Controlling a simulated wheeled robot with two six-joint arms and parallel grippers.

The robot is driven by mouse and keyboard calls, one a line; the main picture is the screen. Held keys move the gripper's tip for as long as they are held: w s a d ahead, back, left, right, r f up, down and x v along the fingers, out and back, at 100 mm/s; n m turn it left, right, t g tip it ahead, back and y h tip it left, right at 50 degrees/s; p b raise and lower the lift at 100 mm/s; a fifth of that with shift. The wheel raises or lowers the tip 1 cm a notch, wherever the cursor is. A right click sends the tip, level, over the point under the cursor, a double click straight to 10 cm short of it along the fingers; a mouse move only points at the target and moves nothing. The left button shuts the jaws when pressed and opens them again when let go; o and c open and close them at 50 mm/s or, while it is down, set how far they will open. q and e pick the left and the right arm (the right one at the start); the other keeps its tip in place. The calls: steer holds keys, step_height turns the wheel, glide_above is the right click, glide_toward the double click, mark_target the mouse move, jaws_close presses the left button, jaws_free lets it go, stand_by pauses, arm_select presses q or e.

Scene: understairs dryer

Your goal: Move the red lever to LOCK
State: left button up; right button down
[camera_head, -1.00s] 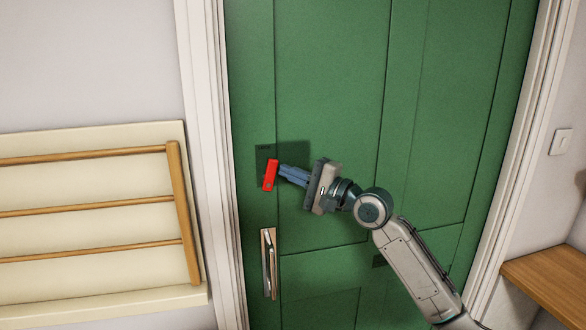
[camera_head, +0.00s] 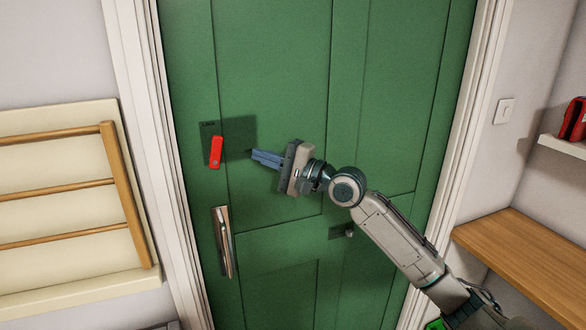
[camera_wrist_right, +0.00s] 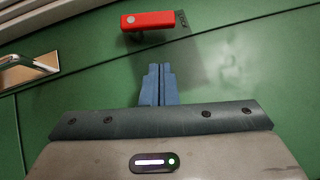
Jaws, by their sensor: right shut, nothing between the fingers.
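The red lever (camera_head: 216,152) sits on a dark plate (camera_head: 207,130) on the green door, above the door handle. It points nearly straight up, leaning slightly right, toward small lettering at the plate's top that is too small to read in the head view. In the right wrist view the red lever (camera_wrist_right: 147,20) lies across the top, beyond my fingertips. My right gripper (camera_head: 254,155) is shut and empty, to the right of the lever and apart from it. Its blue fingers (camera_wrist_right: 158,84) are together in the wrist view. My left gripper is not in view.
A metal door handle (camera_head: 222,242) is below the lever and also shows in the wrist view (camera_wrist_right: 25,70). A wooden drying rack (camera_head: 60,190) hangs on the left wall. A wooden bench (camera_head: 525,255) and a shelf (camera_head: 562,146) are at the right.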

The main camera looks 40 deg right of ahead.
steer(key=p+v, duration=0.3)
steer(key=v, duration=0.4)
steer(key=shift+d, duration=0.2)
steer(key=shift+s, duration=0.1)
stand_by(0.4)
